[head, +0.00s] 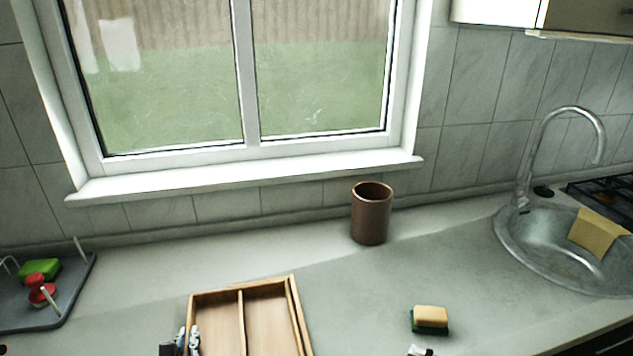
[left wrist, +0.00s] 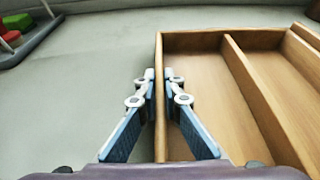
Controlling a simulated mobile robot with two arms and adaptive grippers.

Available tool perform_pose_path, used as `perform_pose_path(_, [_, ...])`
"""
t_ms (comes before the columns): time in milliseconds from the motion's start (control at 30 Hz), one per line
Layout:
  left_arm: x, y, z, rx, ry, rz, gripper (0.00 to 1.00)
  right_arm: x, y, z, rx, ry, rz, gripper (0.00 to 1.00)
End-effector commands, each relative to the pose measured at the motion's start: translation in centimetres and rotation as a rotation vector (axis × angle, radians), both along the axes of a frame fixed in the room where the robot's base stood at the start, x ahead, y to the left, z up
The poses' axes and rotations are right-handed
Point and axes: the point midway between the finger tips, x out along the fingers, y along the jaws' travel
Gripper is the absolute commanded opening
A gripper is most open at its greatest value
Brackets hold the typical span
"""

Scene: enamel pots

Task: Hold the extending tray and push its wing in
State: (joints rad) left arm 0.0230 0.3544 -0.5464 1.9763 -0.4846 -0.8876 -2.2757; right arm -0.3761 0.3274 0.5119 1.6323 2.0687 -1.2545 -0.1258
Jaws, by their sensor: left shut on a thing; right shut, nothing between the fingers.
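The wooden extending tray (head: 240,291) lies on the counter at the bottom of the head view, its near part cut off by the frame. A divider runs down its middle. Along its right side a second wooden wall, which looks like the wing (head: 299,317), stands close beside the inner one. My left gripper (head: 188,340) is shut on the tray's left wall, with one finger on each side; the left wrist view shows this closely (left wrist: 160,88). Only the tip of my right gripper (head: 420,350) shows, shut and empty, right of the tray and apart from it.
A yellow and green sponge (head: 430,319) lies just beyond my right gripper. A brown cup (head: 371,213) stands behind, near the wall. A grey dish rack (head: 72,290) is at left, a sink (head: 515,237) at right. The counter between tray and sponge is clear.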

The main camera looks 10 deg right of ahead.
Motion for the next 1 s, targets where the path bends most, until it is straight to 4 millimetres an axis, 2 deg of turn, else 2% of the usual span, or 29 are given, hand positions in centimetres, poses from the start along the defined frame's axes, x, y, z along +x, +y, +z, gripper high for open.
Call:
perform_pose_path(33, [0.0,0.1,0.0,0.002,-0.001,0.001,0.00,0.0,0.0,0.0,0.000,0.000,0.000,0.00])
perform_pose_path(67, [0.0,0.1,0.0,0.002,-0.001,0.001,0.08,0.0,0.0,0.0,0.000,0.000,0.000,0.00])
perform_pose_path(233, [0.0,0.1,0.0,0.001,-0.001,0.002,0.27,0.0,0.0,0.0,0.000,0.000,0.000,0.00])
perform_pose_path(533, [-0.1,0.0,0.0,0.000,0.000,0.000,0.27,0.0,0.0,0.0,0.000,0.000,-0.001,0.00])
perform_pose_path(667, [-0.9,0.0,0.4,0.001,-0.001,-0.001,0.27,0.0,0.0,0.0,0.000,0.000,-0.001,0.00])
perform_pose_path(767, [-2.3,0.0,0.9,0.001,-0.001,-0.002,0.27,0.0,0.0,0.0,0.000,0.000,-0.001,0.00])
perform_pose_path(1000, [-6.9,0.0,2.7,0.001,0.002,-0.002,0.27,0.0,0.0,0.0,0.000,0.000,-0.001,0.00])
